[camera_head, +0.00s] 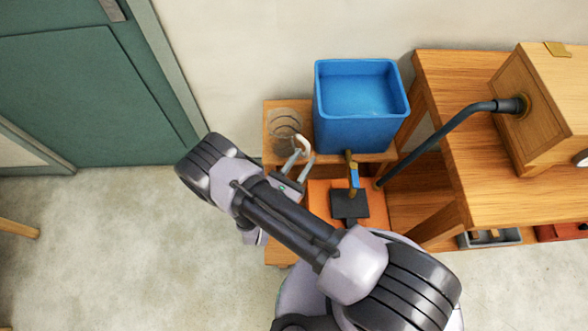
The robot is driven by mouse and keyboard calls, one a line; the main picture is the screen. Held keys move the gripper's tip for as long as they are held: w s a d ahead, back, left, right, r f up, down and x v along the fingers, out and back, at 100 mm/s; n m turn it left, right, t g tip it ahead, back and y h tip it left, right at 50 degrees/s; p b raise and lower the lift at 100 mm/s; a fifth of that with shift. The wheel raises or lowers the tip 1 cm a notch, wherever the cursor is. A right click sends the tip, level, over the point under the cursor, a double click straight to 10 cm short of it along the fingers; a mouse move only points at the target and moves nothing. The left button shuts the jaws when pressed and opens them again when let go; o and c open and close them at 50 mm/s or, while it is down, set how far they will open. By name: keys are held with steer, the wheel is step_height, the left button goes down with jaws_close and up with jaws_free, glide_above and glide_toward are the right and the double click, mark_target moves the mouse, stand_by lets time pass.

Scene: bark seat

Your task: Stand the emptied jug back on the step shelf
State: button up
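The clear jug (284,123) stands upright on the upper step of the wooden step shelf (274,103), left of the blue tank. It looks empty. Its pale handle (304,143) points toward the front right. My gripper (306,157) is at the handle, with its two grey fingers spread apart and the handle's end near the gap between them. The fingers look open; whether one touches the handle I cannot tell. My arm hides part of the shelf's lower step.
The blue tank (361,137) holds water and stands close right of the jug, with a tap (352,170) on its front. A black pad (350,205) lies below the tap. A wooden bench (450,95) with a box and dark pipe (436,140) stands at right.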

steer(key=p+v, duration=0.1)
steer(key=v, duration=0.8)
steer(key=s+d+r+m+g, duration=0.1)
steer(key=d+r+m+g, duration=0.2)
steer(key=r+m+g, duration=0.35)
steer(key=s+d+r+m+g+y, duration=0.1)
steer(key=d+r+m+g, duration=0.3)
steer(key=r+m, duration=0.45)
steer(key=s+d+r+m+g, duration=0.1)
steer(key=d+r+m+g, duration=0.3)
steer(key=r, duration=0.5)
steer(key=s+r+m+t+y, duration=0.2)
steer(key=s+r+m+y, duration=0.1)
steer(key=r+m+y, duration=0.2)
steer(key=s+a+r+m+t+y, duration=0.1)
steer(key=s+r+m+t+y, duration=0.2)
steer(key=r+m+y, duration=0.3)
step_height(320, 180, up, 5)
steer(key=m, duration=0.3)
steer(key=shift+s+a+t+y, duration=0.2)
steer(key=shift+s+t+y, duration=0.05)
steer(key=shift+t+y, duration=0.1)
steer(key=shift+r, duration=0.1)
